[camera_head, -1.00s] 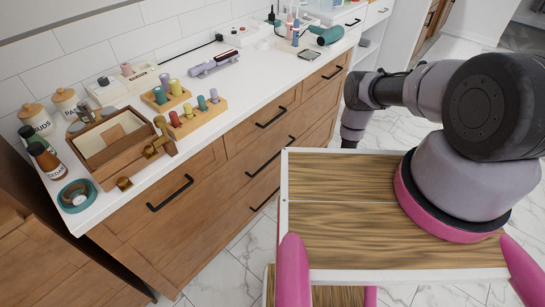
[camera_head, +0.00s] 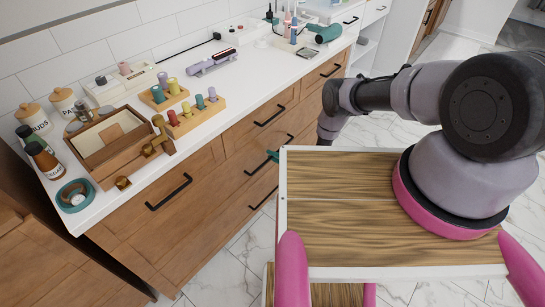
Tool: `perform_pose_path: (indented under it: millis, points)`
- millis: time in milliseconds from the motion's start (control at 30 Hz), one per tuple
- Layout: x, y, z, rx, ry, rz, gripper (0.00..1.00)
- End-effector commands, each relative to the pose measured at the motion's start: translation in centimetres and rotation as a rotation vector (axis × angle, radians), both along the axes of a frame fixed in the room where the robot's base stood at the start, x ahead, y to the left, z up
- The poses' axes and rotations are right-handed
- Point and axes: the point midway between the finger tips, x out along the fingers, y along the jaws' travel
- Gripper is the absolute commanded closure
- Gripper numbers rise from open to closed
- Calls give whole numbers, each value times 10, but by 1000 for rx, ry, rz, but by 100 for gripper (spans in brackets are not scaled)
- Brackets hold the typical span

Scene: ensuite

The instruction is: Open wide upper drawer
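A wooden cabinet with black bar handles runs under the white counter. A drawer front (camera_head: 238,162) below the top row has a long handle (camera_head: 285,144). A lower handle (camera_head: 258,202) shows beneath it. All the drawers I can see are shut. The teal tip of my gripper (camera_head: 272,156) shows at the long handle, apparently close to it; I cannot tell whether it touches. The rest of my gripper is hidden behind my wooden top board, so its opening does not show.
Top-row drawers have a left handle (camera_head: 169,192), a middle handle (camera_head: 270,116) and a right handle (camera_head: 331,71). The counter (camera_head: 225,88) holds a wooden box (camera_head: 108,143), jars, peg blocks and a hairdryer (camera_head: 328,33). Marble floor (camera_head: 235,264) lies clear in front.

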Motion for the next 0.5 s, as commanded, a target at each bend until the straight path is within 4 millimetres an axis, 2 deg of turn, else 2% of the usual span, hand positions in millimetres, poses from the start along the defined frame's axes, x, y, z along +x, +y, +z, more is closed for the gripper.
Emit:
perform_pose_path:
  millis: [33, 67, 100, 500]
  points:
    - [0, 0, 0, 0, 0, 0, 84]
    - [0, 0, 0, 0, 0, 0, 96]
    - [0, 0, 0, 0, 0, 0, 100]
    - [0, 0, 0, 0, 0, 0, 100]
